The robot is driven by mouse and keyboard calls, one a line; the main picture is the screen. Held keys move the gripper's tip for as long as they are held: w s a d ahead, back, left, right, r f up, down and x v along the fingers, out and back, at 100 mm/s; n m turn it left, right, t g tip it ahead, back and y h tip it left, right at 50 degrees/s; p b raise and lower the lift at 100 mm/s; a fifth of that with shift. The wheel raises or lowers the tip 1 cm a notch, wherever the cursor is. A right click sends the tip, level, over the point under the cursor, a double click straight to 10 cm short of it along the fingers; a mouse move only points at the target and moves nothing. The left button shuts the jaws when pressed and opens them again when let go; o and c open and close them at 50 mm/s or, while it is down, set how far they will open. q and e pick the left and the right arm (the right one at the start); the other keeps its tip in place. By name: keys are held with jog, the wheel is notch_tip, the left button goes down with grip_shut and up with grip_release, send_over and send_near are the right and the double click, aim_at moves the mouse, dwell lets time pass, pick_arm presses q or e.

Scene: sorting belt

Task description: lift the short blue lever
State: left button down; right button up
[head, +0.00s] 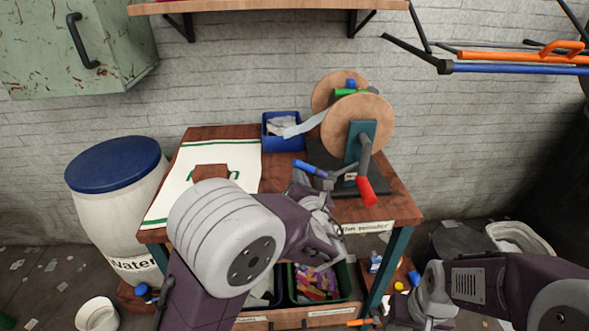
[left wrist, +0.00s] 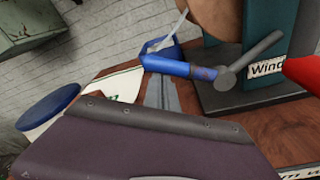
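The short blue lever (head: 309,168) juts left from a grey pivot at the base of the film winder (head: 354,142), on the wooden table. In the left wrist view the blue lever (left wrist: 182,68) lies nearly level, with its grey pivot at its right end. My left gripper (head: 312,186) is right beside the lever, just below it in the picture. Grey finger parts (left wrist: 160,94) show under the lever's left part; I cannot tell whether they touch or how far apart they are. My right gripper (head: 428,302) is low at the right, away from the winder.
A red-handled crank (head: 366,188) hangs at the winder's right. A blue bin (head: 272,143) stands behind the lever, and a white cloth (head: 180,185) with a brown piece lies left. A water barrel (head: 112,195) stands beside the table. A shelf (head: 270,6) is above.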

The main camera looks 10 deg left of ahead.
aim_at(307, 165)
pick_arm(q)
jog(key=r+m+p, duration=0.1)
jog(key=p, duration=0.1)
jog(key=d+r+m+p, duration=0.1)
jog(key=r+m+p, duration=0.1)
jog(key=p, duration=0.1)
jog(key=shift+w+d+r+y, duration=0.1)
jog(key=shift+w+y, duration=0.05)
jog(key=shift+y, duration=0.25)
jog(key=shift+w+d+r+m+p, duration=0.1)
jog(key=shift+d+r+m+p, duration=0.2)
jog(key=shift+m+p, duration=0.35)
jog(key=shift+w+d+r+p, duration=0.1)
jog(key=shift+d+r+p, duration=0.2)
jog(key=shift+p, duration=0.45)
jog(key=shift+d, duration=0.1)
jog(key=shift+f, duration=0.1)
